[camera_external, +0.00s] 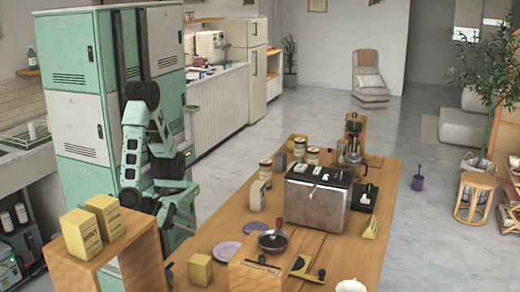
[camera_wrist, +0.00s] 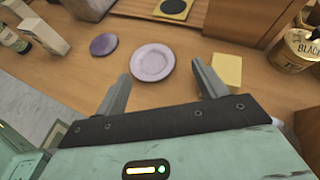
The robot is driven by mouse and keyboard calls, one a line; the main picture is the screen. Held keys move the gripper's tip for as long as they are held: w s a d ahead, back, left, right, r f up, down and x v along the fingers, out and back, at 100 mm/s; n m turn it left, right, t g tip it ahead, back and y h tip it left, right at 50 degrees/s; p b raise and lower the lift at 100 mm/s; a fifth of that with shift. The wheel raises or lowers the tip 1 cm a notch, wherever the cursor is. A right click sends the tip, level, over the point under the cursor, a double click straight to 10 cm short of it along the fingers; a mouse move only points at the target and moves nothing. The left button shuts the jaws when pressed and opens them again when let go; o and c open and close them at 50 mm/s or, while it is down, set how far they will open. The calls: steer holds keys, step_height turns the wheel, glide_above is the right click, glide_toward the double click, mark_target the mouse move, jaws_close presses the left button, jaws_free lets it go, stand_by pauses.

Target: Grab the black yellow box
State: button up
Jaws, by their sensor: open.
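My gripper (camera_wrist: 160,71) is open, with nothing between its two fingers. In the wrist view a plain yellow box (camera_wrist: 227,72) lies on the wooden table, just right of the right finger and apart from it. A gold and black container marked BLACK (camera_wrist: 297,50) stands farther right, partly cut off by the frame edge. In the external view a yellow box (camera_external: 200,270) stands at the near left of the table, below my arm. A yellow box marked MINT (camera_external: 82,232) and another yellow box (camera_external: 104,215) stand on a wooden stand at left.
A lilac plate (camera_wrist: 153,62) lies ahead between the fingers, with a smaller purple saucer (camera_wrist: 103,44) to its left. Green lockers (camera_external: 80,80) stand behind my arm.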

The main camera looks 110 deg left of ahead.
mark_target(196, 258)
steer(key=s+d+m+t+h, duration=0.2)
steer(key=s+d+m+h, duration=0.25)
steer(key=s+d, duration=0.35)
steer(key=shift+m, duration=0.45)
steer(key=x, duration=0.6)
steer(key=p+x, duration=0.1)
steer(key=x, duration=0.5)
steer(key=r+p+x, duration=0.1)
steer(key=x, duration=0.5)
steer(key=shift+w+d, duration=0.3)
steer(key=shift+d, duration=0.05)
steer(key=c, duration=1.1)
